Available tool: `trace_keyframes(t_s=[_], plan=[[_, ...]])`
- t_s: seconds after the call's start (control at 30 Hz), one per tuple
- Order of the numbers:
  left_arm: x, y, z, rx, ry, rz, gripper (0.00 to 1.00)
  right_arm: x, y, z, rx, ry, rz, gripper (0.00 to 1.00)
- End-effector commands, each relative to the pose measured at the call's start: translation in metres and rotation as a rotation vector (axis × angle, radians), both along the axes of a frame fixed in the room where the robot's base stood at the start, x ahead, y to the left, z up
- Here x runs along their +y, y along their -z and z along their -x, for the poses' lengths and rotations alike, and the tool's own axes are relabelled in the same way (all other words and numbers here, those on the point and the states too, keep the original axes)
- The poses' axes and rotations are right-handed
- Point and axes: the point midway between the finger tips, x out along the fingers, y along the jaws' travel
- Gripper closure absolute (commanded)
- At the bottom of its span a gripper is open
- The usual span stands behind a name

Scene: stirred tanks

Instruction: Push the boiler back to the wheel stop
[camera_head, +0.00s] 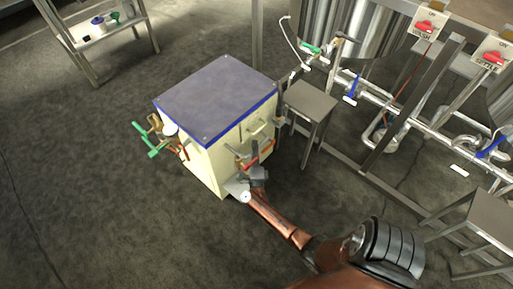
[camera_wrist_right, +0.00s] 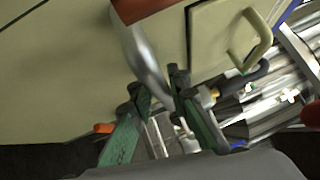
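The boiler (camera_head: 245,135) is a cream box with a blue-edged, grey-topped lid, standing on the floor mid-view. Green-handled valves and a white round gauge are on its left side. My right gripper (camera_head: 249,172) is at its lower front face. In the wrist view, the right gripper's green fingers (camera_wrist_right: 160,88) stand either side of a shiny metal bar (camera_wrist_right: 147,65) on the boiler's front and appear closed on it. A cream loop handle (camera_wrist_right: 250,45) is on a panel beside it. My left gripper is out of view. I cannot make out a wheel stop.
A small grey table (camera_head: 309,100) stands close to the boiler's right. Steel tanks and pipework (camera_head: 400,120) line the right, with another grey table (camera_head: 485,222) at lower right. A shelf stand (camera_head: 100,38) is at upper left. Floor left of the boiler is clear.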

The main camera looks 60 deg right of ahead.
Motion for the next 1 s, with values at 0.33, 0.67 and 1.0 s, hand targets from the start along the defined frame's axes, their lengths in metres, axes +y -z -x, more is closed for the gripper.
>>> trace_keyframes(t_s=[0.33, 0.67, 1.0], plan=[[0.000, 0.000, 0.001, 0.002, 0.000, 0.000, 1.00, -0.005, 0.000, 0.005, 0.000, 0.010, 0.001, 0.70], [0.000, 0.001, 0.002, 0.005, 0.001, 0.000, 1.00, 0.015, 0.005, 0.017, 0.002, 0.009, -0.003, 0.70], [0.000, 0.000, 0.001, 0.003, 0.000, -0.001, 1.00, 0.071, 0.014, 0.056, 0.002, 0.009, -0.001, 0.70]])
